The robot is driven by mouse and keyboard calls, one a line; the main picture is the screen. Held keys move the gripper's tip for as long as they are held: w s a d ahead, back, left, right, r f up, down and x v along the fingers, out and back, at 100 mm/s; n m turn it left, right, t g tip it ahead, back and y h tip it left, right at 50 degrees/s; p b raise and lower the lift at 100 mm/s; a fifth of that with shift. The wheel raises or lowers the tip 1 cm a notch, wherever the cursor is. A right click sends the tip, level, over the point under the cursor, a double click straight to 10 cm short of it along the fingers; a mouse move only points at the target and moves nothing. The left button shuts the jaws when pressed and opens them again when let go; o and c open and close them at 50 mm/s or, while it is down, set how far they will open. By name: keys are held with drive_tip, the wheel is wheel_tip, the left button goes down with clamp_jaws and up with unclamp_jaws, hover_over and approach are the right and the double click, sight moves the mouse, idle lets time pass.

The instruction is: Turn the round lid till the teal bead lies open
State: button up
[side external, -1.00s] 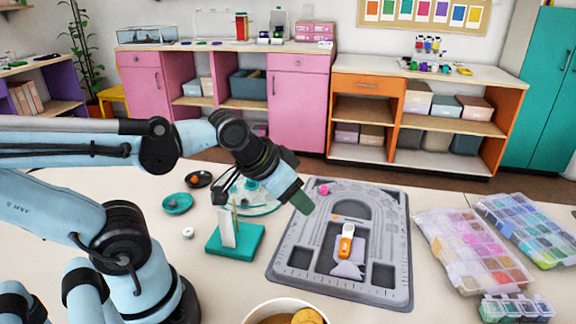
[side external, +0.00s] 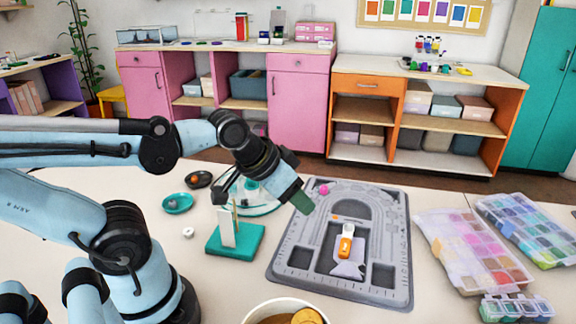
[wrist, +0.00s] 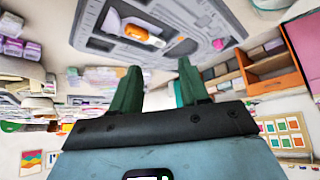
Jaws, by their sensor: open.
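A clear round container with a teal rim (side external: 268,210) stands on the table behind my gripper in the side view. My wrist hides much of it, so I cannot make out its lid's opening or clearly tell a teal bead inside. My gripper (side external: 303,200) hangs above the table between this container and the grey bead board, apart from both as far as I can see. In the wrist view my gripper's two green fingers (wrist: 158,88) are spread with nothing between them. The round container does not show clearly in the wrist view.
The grey bead board (side external: 285,255) lies to the right, bearing an orange-and-white tool (side external: 346,246) and a pink bead (side external: 323,189). A teal stand (side external: 236,242) with a white upright is in front of the container. Small dishes (side external: 178,204) sit left; bead boxes (side external: 470,250) lie right.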

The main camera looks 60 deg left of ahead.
idle(0.3)
drive_tip(key=shift+o, duration=1)
drive_tip(key=w+a+r+n+g, duration=0.1)
drive_tip(key=a+n+g, duration=0.3)
drive_tip(key=a, duration=0.9)
drive_tip(key=w+a+r+n+g, duration=0.1)
drive_tip(key=w+a+n+g, duration=0.15)
drive_tip(key=a, duration=0.95)
drive_tip(key=shift+n+g, duration=0.25)
drive_tip(key=shift+g, duration=0.1)
drive_tip(key=f, duration=1.1)
drive_tip(key=shift+s+a+f, duration=0.1)
drive_tip(key=shift+s+f, duration=0.25)
drive_tip(key=shift+s, duration=0.05)
clamp_jaws()
